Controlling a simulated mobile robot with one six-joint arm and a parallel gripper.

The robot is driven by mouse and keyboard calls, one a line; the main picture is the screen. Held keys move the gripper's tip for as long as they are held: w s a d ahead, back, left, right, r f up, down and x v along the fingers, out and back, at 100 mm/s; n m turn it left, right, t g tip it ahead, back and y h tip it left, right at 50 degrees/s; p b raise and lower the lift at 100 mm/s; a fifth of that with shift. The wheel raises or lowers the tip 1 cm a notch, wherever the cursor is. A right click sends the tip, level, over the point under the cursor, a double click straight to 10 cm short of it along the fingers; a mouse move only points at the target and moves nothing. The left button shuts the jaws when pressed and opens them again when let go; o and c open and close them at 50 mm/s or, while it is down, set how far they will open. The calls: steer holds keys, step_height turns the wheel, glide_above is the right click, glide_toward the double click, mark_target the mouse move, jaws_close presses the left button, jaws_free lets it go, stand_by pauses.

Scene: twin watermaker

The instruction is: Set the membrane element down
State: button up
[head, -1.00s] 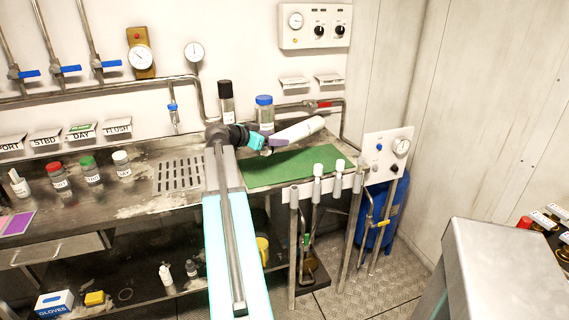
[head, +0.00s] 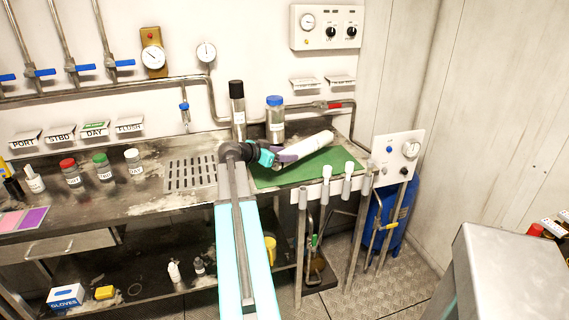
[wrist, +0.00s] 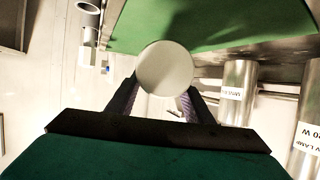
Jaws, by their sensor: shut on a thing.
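The membrane element is a white cylinder (head: 308,146), lying slantwise over the green mat (head: 318,163) on the bench. My gripper (head: 283,156) is shut on its near left end. The far end points to the upper right, over the back of the mat. In the wrist view the element's round white end (wrist: 165,68) sits between the two dark fingers of my gripper (wrist: 160,90), with the green mat (wrist: 215,22) beyond. The element is low over the mat; I cannot tell whether it touches.
A blue-capped jar (head: 275,122) and a black-capped cylinder (head: 238,112) stand behind the mat, close to my gripper. A drain grating (head: 190,174) is left of the mat. White-topped upright pipes (head: 326,172) stand at the bench's front right. The mat's right part is bare.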

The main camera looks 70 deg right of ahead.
steer(key=shift+f+p, duration=0.3)
steer(key=shift+f, duration=1.45)
steer(key=shift+f, duration=0.15)
steer(key=o, duration=1.5)
steer(key=shift+r, duration=0.2)
steer(key=b+v, duration=0.2)
steer(key=v, duration=1)
steer(key=shift+f, duration=0.15)
